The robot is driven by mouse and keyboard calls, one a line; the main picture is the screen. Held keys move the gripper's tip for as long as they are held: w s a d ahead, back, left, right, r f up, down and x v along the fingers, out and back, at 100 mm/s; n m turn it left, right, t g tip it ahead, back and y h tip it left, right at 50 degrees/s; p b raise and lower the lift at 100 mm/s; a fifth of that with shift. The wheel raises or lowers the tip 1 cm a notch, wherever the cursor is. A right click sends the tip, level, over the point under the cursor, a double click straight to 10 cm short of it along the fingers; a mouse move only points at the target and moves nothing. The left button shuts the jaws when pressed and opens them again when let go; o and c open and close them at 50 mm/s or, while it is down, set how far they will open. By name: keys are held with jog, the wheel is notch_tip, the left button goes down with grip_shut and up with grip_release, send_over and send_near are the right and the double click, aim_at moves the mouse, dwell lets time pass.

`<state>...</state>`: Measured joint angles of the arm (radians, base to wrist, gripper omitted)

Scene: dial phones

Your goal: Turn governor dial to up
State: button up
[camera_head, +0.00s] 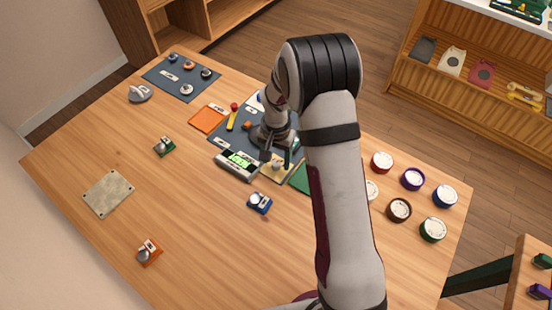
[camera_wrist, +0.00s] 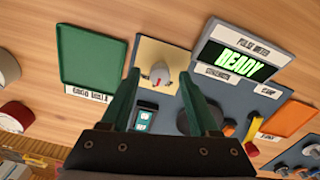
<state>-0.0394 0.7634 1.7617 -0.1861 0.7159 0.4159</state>
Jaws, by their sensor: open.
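A small silver-grey knob (camera_wrist: 160,72) with a red mark stands on a cream-yellow plate (camera_wrist: 148,50); I take it for the governor dial, though no label on it can be read. The red mark is on the knob's lower side in the wrist view. The plate also shows in the head view (camera_head: 270,175), partly hidden by my gripper and arm. My gripper (camera_wrist: 159,82) is open, with its two green fingers on either side of the knob in the wrist view. Whether they touch it cannot be told.
The pulse meter (camera_head: 238,165), its green screen reading READY, stands beside the plate. A green tray (camera_wrist: 88,58) lies on the other side. A blue dial phone (camera_head: 259,203) sits nearby. Several round dials, including a red one (camera_head: 381,162), stand right.

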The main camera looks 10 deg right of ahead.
jog(key=shift+f, duration=0.5)
jog(key=shift+c, duration=0.4)
grip_shut()
